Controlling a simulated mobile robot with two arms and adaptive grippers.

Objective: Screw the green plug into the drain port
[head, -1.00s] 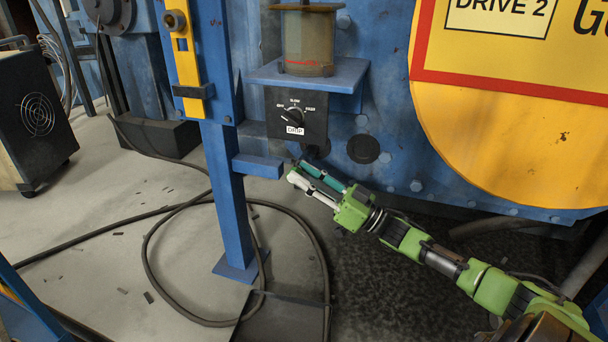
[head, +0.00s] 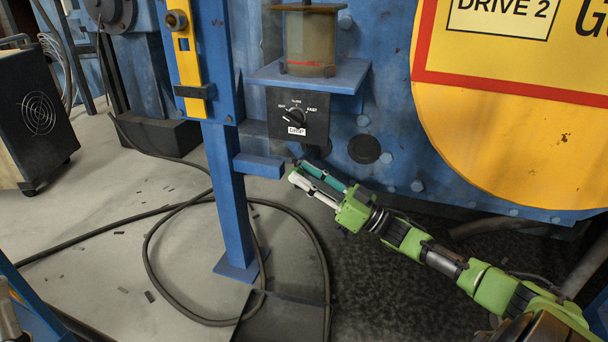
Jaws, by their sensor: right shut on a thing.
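My right gripper (head: 299,172) reaches in from the lower right, beside the end of a short blue bracket and just below the black drip box. One pale finger and one teal finger point up and left. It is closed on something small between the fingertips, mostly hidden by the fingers. I take it to be the green plug, but its shape and thread cannot be made out. The drain port cannot be told for certain; the fingertips may cover it. My left gripper is not in view.
The drip box (head: 298,115) with its knob hangs under a blue shelf (head: 345,76) carrying an amber reservoir (head: 309,42). A blue post (head: 229,200) stands left of the gripper. A dark round cap (head: 364,149) is on the blue wall. A black hose (head: 150,245) loops over the floor.

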